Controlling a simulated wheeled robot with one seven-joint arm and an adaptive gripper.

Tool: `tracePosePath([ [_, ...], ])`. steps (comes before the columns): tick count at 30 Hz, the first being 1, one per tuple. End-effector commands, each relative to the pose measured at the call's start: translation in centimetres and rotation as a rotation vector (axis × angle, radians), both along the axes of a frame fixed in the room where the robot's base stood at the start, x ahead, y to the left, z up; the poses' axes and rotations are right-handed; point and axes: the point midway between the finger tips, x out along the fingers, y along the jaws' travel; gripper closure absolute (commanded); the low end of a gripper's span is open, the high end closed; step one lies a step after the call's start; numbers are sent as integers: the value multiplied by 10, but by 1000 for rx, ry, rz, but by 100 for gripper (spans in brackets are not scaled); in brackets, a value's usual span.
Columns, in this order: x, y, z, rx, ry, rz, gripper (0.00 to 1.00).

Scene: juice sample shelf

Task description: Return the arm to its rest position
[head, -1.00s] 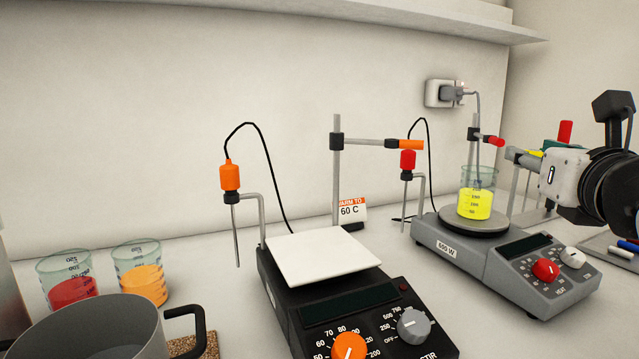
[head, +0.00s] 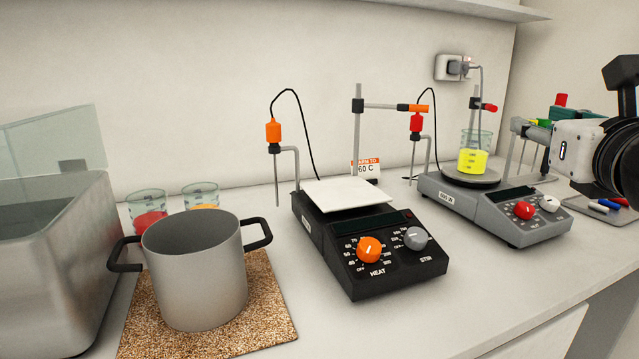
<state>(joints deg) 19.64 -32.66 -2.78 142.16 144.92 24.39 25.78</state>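Part of my arm (head: 585,150), a white link with a black joint, shows at the right edge of the head view. It hangs above the right end of the bench, in front of a rack with coloured items. My gripper's fingers are outside the picture, so what they hold or how they stand cannot be seen.
A grey hotplate (head: 490,215) bears a beaker of yellow liquid (head: 473,160). A black hotplate (head: 360,250) with a white top stands mid-bench. A steel pot (head: 200,275) sits on a cork mat (head: 265,320). Beakers of red (head: 148,215) and orange liquid (head: 203,196) stand behind it.

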Motion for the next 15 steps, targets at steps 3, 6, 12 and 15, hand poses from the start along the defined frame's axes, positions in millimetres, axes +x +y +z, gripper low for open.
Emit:
tracePosePath([
  [3, 0, 14, 2, -76, 2, 47, 67],
  [6, 0, 29, 3, -157, 2, 96, 67],
  [12, -4, 72, 2, -382, 2, 244, 67],
  [15, -11, 102, -4, -538, 0, 351, 67],
])
